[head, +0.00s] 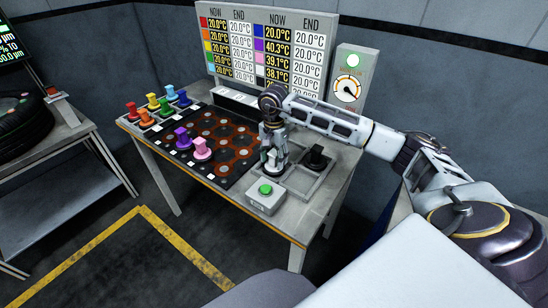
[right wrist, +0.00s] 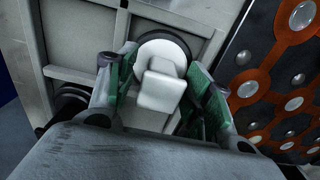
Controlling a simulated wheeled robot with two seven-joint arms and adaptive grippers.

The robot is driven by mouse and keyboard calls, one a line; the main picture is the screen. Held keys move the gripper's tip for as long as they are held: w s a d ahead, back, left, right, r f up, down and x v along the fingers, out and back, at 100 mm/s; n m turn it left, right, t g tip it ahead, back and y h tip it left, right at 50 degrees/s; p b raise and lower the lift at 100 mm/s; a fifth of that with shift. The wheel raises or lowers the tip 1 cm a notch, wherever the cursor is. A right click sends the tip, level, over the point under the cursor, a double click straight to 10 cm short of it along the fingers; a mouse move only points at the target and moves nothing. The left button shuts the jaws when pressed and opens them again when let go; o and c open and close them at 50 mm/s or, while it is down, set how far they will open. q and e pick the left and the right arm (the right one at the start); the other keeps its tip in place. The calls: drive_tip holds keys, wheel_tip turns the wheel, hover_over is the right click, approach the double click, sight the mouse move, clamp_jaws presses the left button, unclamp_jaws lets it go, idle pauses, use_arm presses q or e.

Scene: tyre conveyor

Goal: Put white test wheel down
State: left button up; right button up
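The white test wheel (head: 272,161), a white piece with a squarish knob, stands upright in the left part of the grey compartment tray (head: 299,184). The right wrist view shows the wheel (right wrist: 162,88) from above, with a dark round ring around its base. My right gripper (head: 271,150) reaches down over it. Its two green-padded fingers (right wrist: 161,70) stand on either side of the wheel, with narrow gaps showing beside the knob, so it looks open around the wheel. The wheel's foot is partly hidden. My left gripper is not in view.
A black wheel (head: 317,157) stands in the tray's right part. A green-button box (head: 265,196) sits at the front edge. Purple (head: 182,139) and pink (head: 202,149) wheels stand on the hexagon-patterned plate (head: 228,130); several coloured ones stand left. Temperature board (head: 268,45) and dial panel (head: 349,80) rise behind.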

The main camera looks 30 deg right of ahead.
drive_tip(key=shift+r, duration=0.65)
wheel_tip(320, 180, up, 10)
drive_tip(key=shift+r, duration=0.1)
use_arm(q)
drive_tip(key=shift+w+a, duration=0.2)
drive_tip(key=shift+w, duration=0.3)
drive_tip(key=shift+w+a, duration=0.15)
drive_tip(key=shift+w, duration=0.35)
use_arm(e)
drive_tip(key=shift+r, duration=0.35)
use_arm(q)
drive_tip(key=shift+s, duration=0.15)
